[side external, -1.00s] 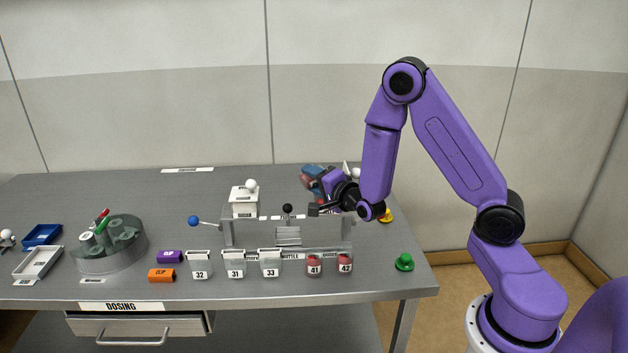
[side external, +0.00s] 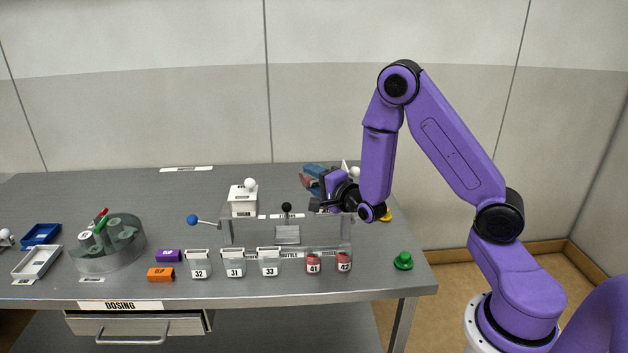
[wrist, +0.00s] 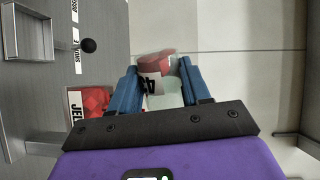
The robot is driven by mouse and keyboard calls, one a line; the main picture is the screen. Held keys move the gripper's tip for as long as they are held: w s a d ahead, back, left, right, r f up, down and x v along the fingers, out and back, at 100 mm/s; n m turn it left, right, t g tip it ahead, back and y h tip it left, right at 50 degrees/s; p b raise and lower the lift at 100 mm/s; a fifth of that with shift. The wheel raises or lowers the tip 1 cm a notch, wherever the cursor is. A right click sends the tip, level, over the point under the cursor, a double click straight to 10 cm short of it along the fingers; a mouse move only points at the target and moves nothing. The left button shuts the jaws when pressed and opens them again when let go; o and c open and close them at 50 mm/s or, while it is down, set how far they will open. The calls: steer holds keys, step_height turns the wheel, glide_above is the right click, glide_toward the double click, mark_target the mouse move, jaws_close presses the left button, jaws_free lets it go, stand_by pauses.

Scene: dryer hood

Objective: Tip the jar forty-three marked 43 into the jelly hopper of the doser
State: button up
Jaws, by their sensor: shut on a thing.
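My gripper (wrist: 160,88) is shut on the jar marked 43 (wrist: 163,90), with a blue finger on each side. The jar is clear, with red jelly at its far end in the wrist view; its label shows sideways. In the side view the blue fingers and reddish jar (side external: 308,181) are at the doser's back right, partly hidden by my wrist. The jelly hopper (wrist: 73,108), labelled "JEL...", shows red lumps inside and lies left of the jar in the wrist view, partly covered by my gripper. The doser (side external: 290,250) is a grey frame.
Jars 32 (side external: 198,266), 31 (side external: 234,264), 33 (side external: 269,263), 41 (side external: 313,264) and 42 (side external: 344,262) line the front. A green button (side external: 403,260) is at the right. A black-knobbed lever (side external: 286,207) and a blue-knobbed lever (side external: 193,220) stand at the doser.

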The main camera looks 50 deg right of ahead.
stand_by(0.4)
steer(key=shift+s+d+m, duration=0.1)
steer(key=shift+d+m, duration=0.05)
steer(key=shift+m, duration=0.85)
steer(key=shift+s+d+r+m+t, duration=0.15)
steer(key=shift+m+t, duration=0.1)
steer(key=shift+m, duration=0.3)
steer(key=shift+w+d+r+m+t, duration=0.1)
steer(key=shift+m+t, duration=0.1)
steer(key=shift+m, duration=0.4)
steer(key=shift+s+d+r+m+t, duration=0.15)
steer(key=shift+m+t, duration=0.1)
steer(key=shift+m, duration=0.3)
stand_by(1.8)
stand_by(0.5)
